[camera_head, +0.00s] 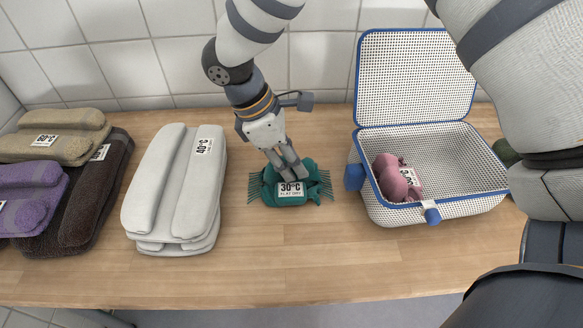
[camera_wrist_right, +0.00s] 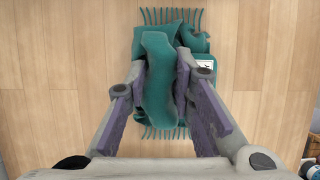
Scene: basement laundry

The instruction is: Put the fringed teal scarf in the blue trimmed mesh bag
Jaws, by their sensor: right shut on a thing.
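The teal scarf (camera_head: 290,188) is folded into a bundle with fringe at both ends and a "30°C flat dry" tag, and lies on the wooden counter. My right gripper (camera_head: 288,172) reaches down onto it from above. In the right wrist view the two fingers (camera_wrist_right: 158,90) are shut on a raised fold of the scarf (camera_wrist_right: 157,75). The blue-trimmed white mesh bag (camera_head: 385,213) stands to the right with its lid (camera_head: 415,75) open and upright. A pink folded item (camera_head: 390,178) with a tag lies inside at its left. My left gripper is not in view.
A light grey folded stack (camera_head: 160,185) tagged 40°C is left of the scarf. Further left are brown (camera_head: 95,195), tan (camera_head: 45,148) and purple (camera_head: 30,200) folded items. A tiled wall (camera_head: 170,65) stands behind. The counter in front of the scarf (camera_head: 300,265) is clear.

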